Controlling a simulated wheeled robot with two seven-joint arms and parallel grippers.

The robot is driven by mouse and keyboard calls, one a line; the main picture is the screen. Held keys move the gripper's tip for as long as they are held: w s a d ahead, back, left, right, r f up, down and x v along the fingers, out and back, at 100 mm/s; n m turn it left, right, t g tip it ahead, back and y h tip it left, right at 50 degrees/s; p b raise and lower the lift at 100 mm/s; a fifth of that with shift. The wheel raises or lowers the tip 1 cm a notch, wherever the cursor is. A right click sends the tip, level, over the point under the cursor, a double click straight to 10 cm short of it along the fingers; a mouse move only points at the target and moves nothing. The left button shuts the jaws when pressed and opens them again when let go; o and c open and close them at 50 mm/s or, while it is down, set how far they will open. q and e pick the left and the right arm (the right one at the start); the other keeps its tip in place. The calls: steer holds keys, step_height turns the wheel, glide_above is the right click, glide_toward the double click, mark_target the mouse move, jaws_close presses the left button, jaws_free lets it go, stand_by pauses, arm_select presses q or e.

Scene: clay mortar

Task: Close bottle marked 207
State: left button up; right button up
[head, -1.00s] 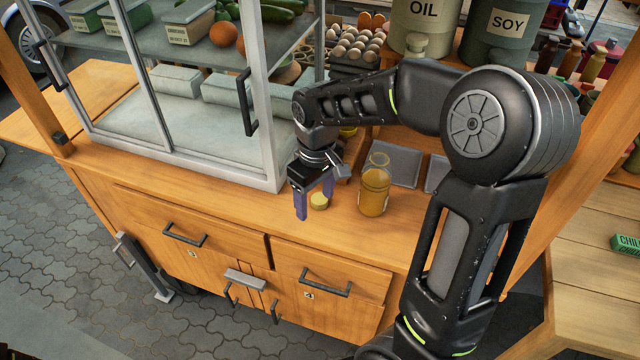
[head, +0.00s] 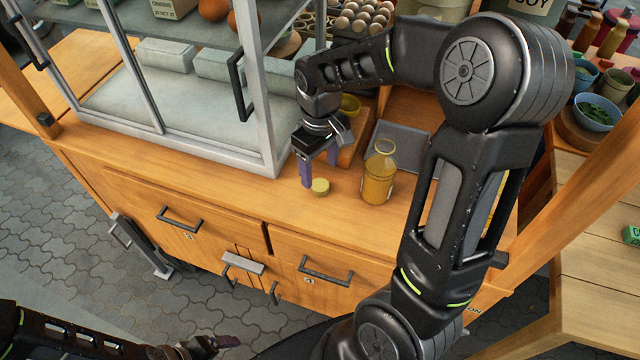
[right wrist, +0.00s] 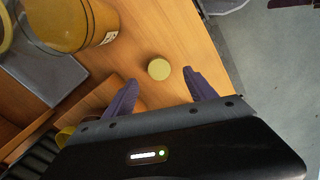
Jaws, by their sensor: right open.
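An open glass bottle (head: 379,178) of yellow-brown contents stands upright on the wooden counter. Its label number is not readable. A small round yellow lid (head: 320,187) lies on the counter to the bottle's left. My right gripper (head: 319,170) is open and empty beside the lid, fingers pointing down. In the right wrist view, the lid (right wrist: 158,69) shows between and just beyond the two fingertips, and the bottle (right wrist: 75,22) is at the upper left. My left gripper (head: 215,345) is low at the bottom of the head view, away from the counter; its jaws are unclear.
A glass display case (head: 190,110) stands left of my right gripper. Bowls of greens (head: 594,112) sit at the right. The counter's front edge is close to the lid.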

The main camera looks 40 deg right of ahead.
mark_target(320, 185)
steer(key=shift+f, duration=0.2)
steer(key=shift+d+f+p, duration=0.1)
steer(key=shift+f+p, duration=0.45)
steer(key=shift+f, duration=2.05)
steer(key=c, duration=1.4)
step_height(320, 185, up, 10)
steer(key=shift+r+b, duration=0.1)
steer(key=shift+b, duration=0.4)
